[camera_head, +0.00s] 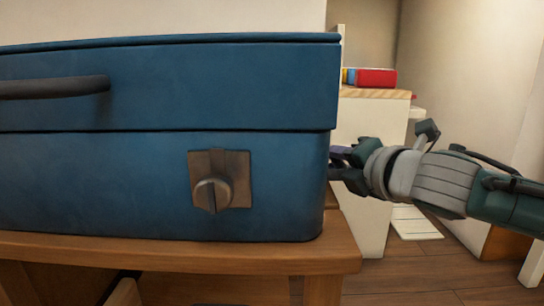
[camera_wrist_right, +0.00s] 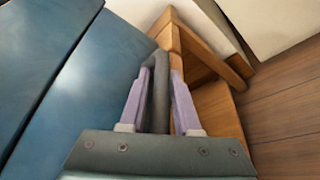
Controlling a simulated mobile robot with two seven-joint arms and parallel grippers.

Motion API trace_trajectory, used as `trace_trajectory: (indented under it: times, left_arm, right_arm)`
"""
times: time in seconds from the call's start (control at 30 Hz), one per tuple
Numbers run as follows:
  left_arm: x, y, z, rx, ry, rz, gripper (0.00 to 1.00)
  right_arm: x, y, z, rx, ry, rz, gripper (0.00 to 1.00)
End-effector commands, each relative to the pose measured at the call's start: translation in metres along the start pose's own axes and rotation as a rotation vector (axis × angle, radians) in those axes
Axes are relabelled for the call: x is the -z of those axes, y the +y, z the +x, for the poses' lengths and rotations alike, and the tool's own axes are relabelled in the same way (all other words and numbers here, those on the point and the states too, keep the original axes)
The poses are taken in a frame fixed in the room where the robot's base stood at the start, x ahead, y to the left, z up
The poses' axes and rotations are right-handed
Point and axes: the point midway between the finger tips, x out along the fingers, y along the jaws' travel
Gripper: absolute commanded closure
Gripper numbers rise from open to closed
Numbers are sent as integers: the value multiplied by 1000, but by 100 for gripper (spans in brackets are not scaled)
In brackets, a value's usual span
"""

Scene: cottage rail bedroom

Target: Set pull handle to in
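A blue suitcase (camera_head: 150,150) lies on a wooden bench (camera_head: 300,256). It fills the left and middle of the head view. My right gripper (camera_head: 338,160) is at its right end, fingers toward the case. In the right wrist view, a dark upright bar, which looks like the pull handle (camera_wrist_right: 161,90), stands between my lavender fingers. The fingers are close on both sides of it and look shut on it. The suitcase (camera_wrist_right: 95,75) is to the left there. The handle's lower part is hidden by my gripper. My left gripper is not in view.
A dark carry handle (camera_head: 60,87) and a bronze latch with a round knob (camera_head: 214,192) are on the suitcase front. Behind stands a white cabinet (camera_head: 370,122) with a red box (camera_head: 376,78) on top. Wooden floor (camera_head: 420,272) is free at the right.

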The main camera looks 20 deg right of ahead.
Motion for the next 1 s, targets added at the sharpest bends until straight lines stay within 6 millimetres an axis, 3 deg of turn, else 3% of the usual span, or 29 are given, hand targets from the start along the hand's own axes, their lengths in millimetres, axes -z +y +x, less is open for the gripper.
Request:
trace_trajectory:
  times: [0.17, 0.53, 1.0]
  left_arm:
    - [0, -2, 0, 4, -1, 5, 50]
    - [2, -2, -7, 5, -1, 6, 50]
    - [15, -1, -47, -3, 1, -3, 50]
  right_arm:
    - [-1, 0, 0, 0, -1, 0, 48]
    - [-2, 1, -8, 3, -1, -1, 48]
    - [-2, 2, -82, 4, 0, 0, 48]
